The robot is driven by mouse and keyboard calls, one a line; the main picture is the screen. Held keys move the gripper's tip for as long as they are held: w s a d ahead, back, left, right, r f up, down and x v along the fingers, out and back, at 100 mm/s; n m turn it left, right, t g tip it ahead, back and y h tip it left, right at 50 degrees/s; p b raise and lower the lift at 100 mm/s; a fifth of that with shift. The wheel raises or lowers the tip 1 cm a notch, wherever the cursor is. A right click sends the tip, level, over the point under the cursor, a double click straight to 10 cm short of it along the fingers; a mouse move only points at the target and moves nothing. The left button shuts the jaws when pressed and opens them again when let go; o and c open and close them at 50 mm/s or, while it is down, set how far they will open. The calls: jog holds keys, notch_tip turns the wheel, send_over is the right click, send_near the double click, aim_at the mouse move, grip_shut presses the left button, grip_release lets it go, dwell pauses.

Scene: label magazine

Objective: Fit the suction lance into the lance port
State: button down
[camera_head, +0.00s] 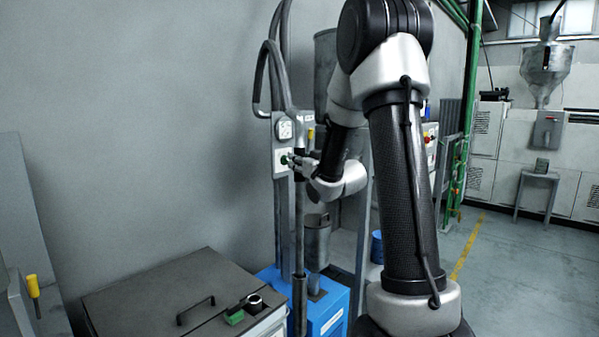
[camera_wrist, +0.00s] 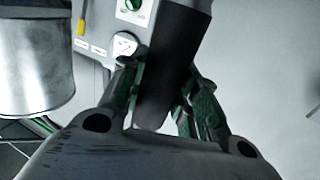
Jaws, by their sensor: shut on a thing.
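The suction lance (camera_head: 299,235) is a long dark upright tube in front of a blue-based stand, with a thicker sleeve on its lower part. My gripper (camera_head: 299,163) is shut on its upper part. In the wrist view the green-padded fingers of my gripper (camera_wrist: 163,95) lie on both sides of the lance's black grip (camera_wrist: 176,62). A dark round fitting (camera_head: 254,302), which looks like the lance port, sits on the grey cabinet top beside a small green block (camera_head: 234,317). It is left of the lance, apart from it. The lance's lower end is not clearly seen.
The grey cabinet (camera_head: 150,295) has a black handle (camera_head: 195,311) on its lid. A panel with a socket and green switch (camera_head: 283,145) is close behind my gripper. The blue base (camera_head: 330,312) and a metal cylinder (camera_head: 317,243) stand close right. Open floor lies further right.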

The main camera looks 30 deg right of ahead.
aim_at(302, 141)
jog(key=shift+r, duration=3.35)
jog(key=shift+a, duration=0.1)
